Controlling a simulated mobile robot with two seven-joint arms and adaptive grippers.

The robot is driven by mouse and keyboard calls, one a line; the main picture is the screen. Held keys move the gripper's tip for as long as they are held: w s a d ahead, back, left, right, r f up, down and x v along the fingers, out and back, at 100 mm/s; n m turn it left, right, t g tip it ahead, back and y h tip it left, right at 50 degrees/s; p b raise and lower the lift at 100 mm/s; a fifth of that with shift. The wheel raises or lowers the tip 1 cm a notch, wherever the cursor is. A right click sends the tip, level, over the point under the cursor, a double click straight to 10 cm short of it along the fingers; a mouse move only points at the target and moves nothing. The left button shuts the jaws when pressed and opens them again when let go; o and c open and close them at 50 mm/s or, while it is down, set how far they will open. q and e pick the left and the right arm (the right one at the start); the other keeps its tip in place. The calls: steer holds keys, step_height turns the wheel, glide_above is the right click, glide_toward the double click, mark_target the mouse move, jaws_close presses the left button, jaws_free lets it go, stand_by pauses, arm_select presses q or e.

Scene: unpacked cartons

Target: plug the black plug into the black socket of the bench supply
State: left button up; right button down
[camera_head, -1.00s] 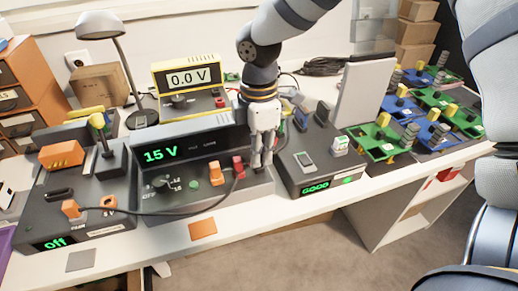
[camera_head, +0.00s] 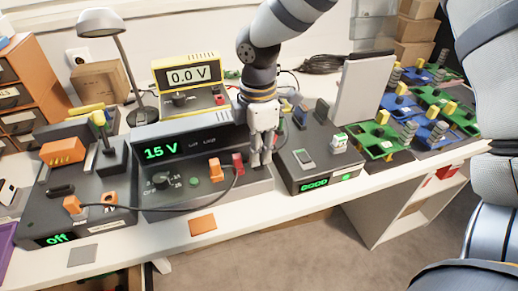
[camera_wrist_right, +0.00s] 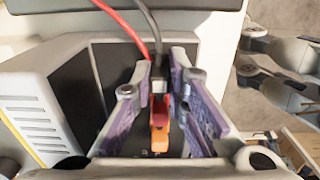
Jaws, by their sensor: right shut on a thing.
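The bench supply (camera_head: 160,187) is the dark unit with a green 15 V display, left of centre in the head view. My right gripper (camera_head: 261,160) points down over its right end, beside a red plug (camera_head: 238,162). In the right wrist view its fingers (camera_wrist_right: 163,62) are closed around the black plug (camera_wrist_right: 158,82), from which a black cable (camera_wrist_right: 148,20) runs up. The red plug (camera_wrist_right: 160,108) appears just beyond it, near an orange part (camera_wrist_right: 160,138). The black socket is hidden by the gripper, so I cannot tell whether the plug touches it. My left gripper is not in view.
A grey device reading GOOD (camera_head: 318,187) stands close on the right. A yellow meter (camera_head: 187,76) and a lamp (camera_head: 138,114) stand behind. An orange-topped unit reading Off (camera_head: 60,225) is at left. A red cable (camera_wrist_right: 125,20) runs beside the black one.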

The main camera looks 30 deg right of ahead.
steer(key=shift+f, duration=0.35)
stand_by(0.4)
steer(key=c, duration=1.5)
jaws_free()
